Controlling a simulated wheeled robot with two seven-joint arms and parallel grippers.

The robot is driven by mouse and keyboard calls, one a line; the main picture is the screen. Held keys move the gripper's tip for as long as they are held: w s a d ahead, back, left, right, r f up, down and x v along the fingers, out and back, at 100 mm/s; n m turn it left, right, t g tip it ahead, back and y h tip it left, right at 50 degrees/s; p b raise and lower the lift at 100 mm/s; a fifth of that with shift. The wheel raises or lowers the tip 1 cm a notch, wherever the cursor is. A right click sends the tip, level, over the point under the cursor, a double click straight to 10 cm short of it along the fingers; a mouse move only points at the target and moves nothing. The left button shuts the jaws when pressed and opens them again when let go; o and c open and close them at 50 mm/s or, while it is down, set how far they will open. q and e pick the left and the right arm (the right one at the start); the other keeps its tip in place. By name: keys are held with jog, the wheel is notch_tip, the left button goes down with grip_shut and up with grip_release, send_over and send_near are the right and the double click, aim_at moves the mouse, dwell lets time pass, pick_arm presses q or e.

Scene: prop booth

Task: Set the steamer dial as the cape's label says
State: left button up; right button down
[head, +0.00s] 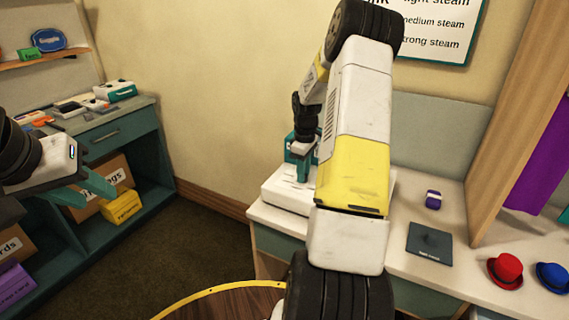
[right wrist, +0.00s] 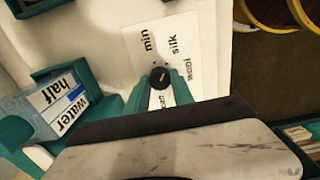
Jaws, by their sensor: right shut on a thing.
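The white steamer (head: 285,192) stands at the left end of the white counter. My right gripper (head: 304,172) reaches down over it. In the right wrist view its teal fingers (right wrist: 160,88) are shut on the small black dial (right wrist: 160,77). The steamer panel (right wrist: 185,28) around it reads "min" and "silk", with other words turned or partly covered. The dial's exact pointing is too small to tell. A purple cloth (head: 531,160), maybe the cape, hangs at the right; no label on it is readable. My left gripper (head: 84,190) is open and empty at the left.
A wall sign (head: 436,42) lists light, medium and strong steam, partly hidden by my arm. A water tank (right wrist: 62,100) reads "water half". The counter holds a dark pad (head: 430,242), a purple item (head: 433,200), a red hat (head: 505,271) and a blue hat (head: 553,277).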

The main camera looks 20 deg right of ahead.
jog(key=m, duration=0.5)
jog(key=shift+m, duration=0.3)
jog(key=m, duration=0.5)
jog(key=shift+m, duration=0.3)
jog(key=c, duration=1.1)
grip_release()
jog(key=shift+r, duration=0.15)
notch_tip(320, 180, up, 8)
jog(key=shift+f, duration=0.2)
